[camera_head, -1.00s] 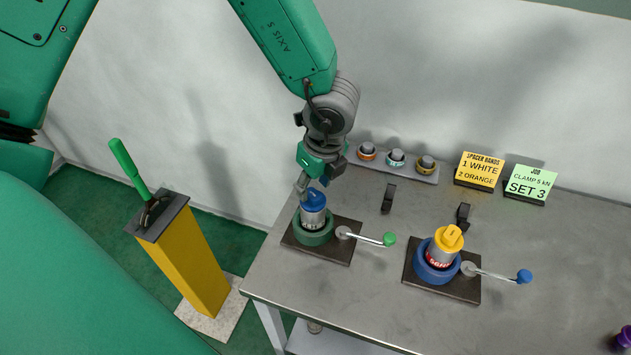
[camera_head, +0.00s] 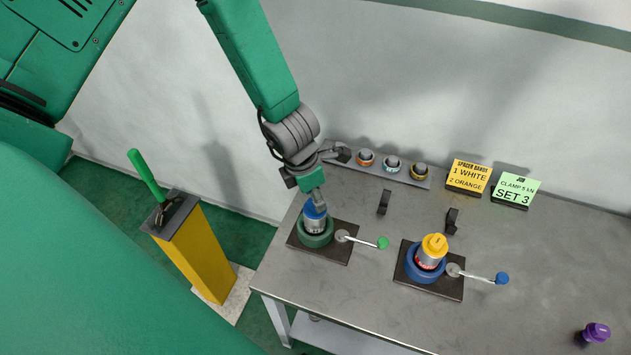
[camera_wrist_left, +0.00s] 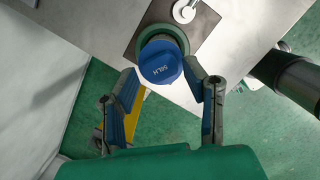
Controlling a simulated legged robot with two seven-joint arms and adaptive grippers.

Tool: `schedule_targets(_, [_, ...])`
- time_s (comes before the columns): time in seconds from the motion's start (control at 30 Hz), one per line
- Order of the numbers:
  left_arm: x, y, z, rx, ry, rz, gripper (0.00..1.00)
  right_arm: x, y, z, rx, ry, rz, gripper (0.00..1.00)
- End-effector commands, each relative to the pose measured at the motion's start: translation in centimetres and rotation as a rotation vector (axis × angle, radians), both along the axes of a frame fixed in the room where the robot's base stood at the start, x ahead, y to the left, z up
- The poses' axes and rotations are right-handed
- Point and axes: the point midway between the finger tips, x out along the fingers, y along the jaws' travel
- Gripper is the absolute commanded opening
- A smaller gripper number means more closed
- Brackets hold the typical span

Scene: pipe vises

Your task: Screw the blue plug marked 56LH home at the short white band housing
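The blue plug (camera_head: 315,211) sits on top of a silver housing (camera_head: 316,224) held upright in a round green vise (camera_head: 316,238). In the left wrist view the plug (camera_wrist_left: 161,61) shows its 56LH mark. My left gripper (camera_head: 319,203) is right above the plug. In the left wrist view its two fingers (camera_wrist_left: 158,76) stand apart on either side of the plug, with a clear gap at the left finger; whether the right finger touches cannot be told. The band on this housing is too small to make out. My right gripper is not in view.
A blue vise (camera_head: 422,271) holds a second housing with a yellow plug (camera_head: 434,244). Vise handles end in a green knob (camera_head: 383,242) and a blue knob (camera_head: 502,278). Banded pieces on a grey tray (camera_head: 416,181), signs (camera_head: 469,176) and a purple plug (camera_head: 596,332) stand around.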

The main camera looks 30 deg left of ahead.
Motion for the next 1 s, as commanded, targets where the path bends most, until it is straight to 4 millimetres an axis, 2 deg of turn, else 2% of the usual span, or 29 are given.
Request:
schedule_targets(0.1, [0.11, 0.08, -0.12, 0.006, -0.002, -0.227, 0.4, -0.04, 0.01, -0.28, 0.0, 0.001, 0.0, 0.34])
schedule_targets(0.2, [0.11, 0.05, -0.18, 0.005, -0.001, -0.372, 0.4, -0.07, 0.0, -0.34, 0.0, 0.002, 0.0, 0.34])
schedule_targets(0.37, [0.09, 0.04, -0.15, 0.003, -0.001, -0.491, 0.4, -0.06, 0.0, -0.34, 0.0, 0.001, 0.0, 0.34])
schedule_targets(0.63, [0.15, 0.13, -0.17, 0.0, -0.001, -1.008, 0.4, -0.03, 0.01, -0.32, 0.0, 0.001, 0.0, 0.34])
schedule_targets(0.73, [0.16, 0.12, -0.16, 0.0, -0.002, -1.085, 0.4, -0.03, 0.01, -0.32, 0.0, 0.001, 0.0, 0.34])
schedule_targets(1.0, [0.12, 0.12, -0.19, 0.0, -0.002, -1.087, 0.4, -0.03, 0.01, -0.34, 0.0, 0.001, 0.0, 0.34])
